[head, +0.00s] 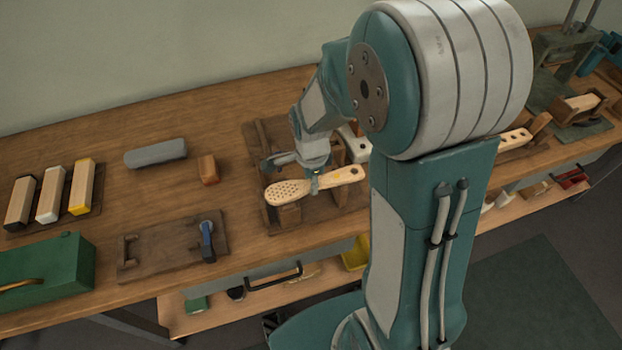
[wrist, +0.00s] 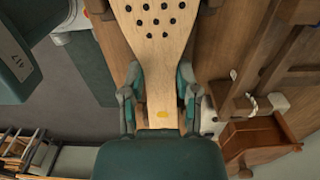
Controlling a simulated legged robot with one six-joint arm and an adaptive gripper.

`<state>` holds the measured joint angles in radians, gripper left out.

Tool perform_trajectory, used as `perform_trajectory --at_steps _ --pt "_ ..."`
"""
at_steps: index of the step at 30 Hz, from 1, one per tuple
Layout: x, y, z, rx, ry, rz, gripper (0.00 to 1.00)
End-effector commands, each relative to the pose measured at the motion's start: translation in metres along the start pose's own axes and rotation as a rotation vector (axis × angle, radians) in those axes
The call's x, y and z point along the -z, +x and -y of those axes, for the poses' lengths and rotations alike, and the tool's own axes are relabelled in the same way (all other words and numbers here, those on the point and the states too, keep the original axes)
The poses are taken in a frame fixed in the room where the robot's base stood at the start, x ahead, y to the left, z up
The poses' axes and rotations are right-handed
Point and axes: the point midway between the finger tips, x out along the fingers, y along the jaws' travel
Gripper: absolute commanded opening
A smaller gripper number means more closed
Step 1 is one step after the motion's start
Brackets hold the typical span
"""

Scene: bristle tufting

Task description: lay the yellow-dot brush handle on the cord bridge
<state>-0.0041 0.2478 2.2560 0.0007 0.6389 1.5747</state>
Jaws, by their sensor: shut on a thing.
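The brush handle (head: 341,176) is pale wood, with a wide paddle end full of dark holes on the left. My gripper (head: 313,183) is shut on its narrower part. In the wrist view the handle (wrist: 154,52) runs between my two fingers (wrist: 158,85), and its yellow dot (wrist: 163,113) shows near my palm. A brown wooden fixture (head: 268,138) with raised blocks, likely the cord bridge, lies under and behind the handle. The paddle end is over a front block (head: 289,216); whether they touch I cannot tell. My arm hides part of the fixture.
To the left are a grey block (head: 155,153), a small brown block (head: 208,169), several colour-ended blocks (head: 48,195), a board with a blue lever (head: 207,241) and a green box (head: 48,260). Bare bench top (head: 110,130) shows between them. A press (head: 560,60) stands far right.

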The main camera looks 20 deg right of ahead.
Motion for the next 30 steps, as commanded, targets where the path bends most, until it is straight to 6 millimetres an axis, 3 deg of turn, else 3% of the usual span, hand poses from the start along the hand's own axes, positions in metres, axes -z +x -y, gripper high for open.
perform_trajectory --at_steps 9,10,12,21,23,30 --pt "0.0 0.0041 0.0001 0.001 0.0 0.0 0.0" --pt "0.0 0.0039 0.0002 0.001 0.0 0.0 0.54" --pt "0.0 0.0038 0.0002 0.001 0.0 0.0 0.81" --pt "0.0 0.0037 0.0001 0.001 0.0 0.0 0.81" --pt "0.0 0.0038 0.0 0.001 0.0 0.0 1.0" --pt "0.0 0.0038 0.0 0.001 0.0 0.0 1.0"
